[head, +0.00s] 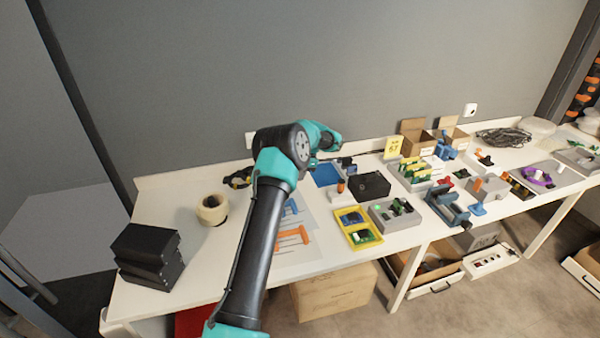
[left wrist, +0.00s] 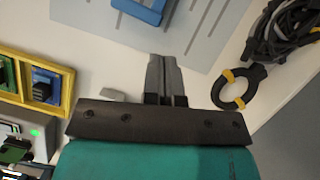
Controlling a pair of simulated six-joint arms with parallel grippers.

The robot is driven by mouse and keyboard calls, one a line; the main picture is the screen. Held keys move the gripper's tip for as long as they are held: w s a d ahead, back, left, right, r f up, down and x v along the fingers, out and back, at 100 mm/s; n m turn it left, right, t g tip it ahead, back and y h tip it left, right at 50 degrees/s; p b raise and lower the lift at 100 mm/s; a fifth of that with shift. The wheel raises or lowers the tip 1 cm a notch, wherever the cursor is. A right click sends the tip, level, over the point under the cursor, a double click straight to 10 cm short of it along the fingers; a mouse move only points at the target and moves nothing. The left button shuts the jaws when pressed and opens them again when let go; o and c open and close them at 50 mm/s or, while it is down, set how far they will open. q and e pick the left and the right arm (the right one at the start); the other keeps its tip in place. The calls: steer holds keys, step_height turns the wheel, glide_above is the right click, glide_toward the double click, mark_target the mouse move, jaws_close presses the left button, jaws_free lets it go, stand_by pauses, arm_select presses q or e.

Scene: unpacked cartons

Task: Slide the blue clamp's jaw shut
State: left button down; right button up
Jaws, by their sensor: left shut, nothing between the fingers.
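A blue piece (head: 290,207), which looks like a bar clamp, lies on the pale marked sheet behind my left arm in the head view. The arm hides part of it, and I cannot tell how far its jaw stands open. Part of a blue piece (left wrist: 140,10) also shows at the top edge of the left wrist view, cut off by the frame. My left gripper (left wrist: 165,78) is shut and empty, its fingertips pointing toward the blue piece but apart from it. In the head view its fingers are hidden behind my wrist. My right gripper is not in view.
Orange clamps (head: 292,238) lie on the same sheet. Yellow trays (head: 357,239) stand to its right. A tape roll (head: 212,209) and black boxes (head: 149,257) are at left. A black cable with a yellow-banded ring (left wrist: 238,88) lies near my gripper. A blue vise (head: 447,207) stands further right.

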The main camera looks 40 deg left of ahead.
arm_select(q)
steer(key=x, duration=0.6)
steer(key=s, duration=0.3)
steer(key=shift+a+f, duration=0.2)
steer(key=shift+a, duration=0.15)
steer(key=shift+s+a, duration=0.15)
steer(key=shift+s, duration=0.4)
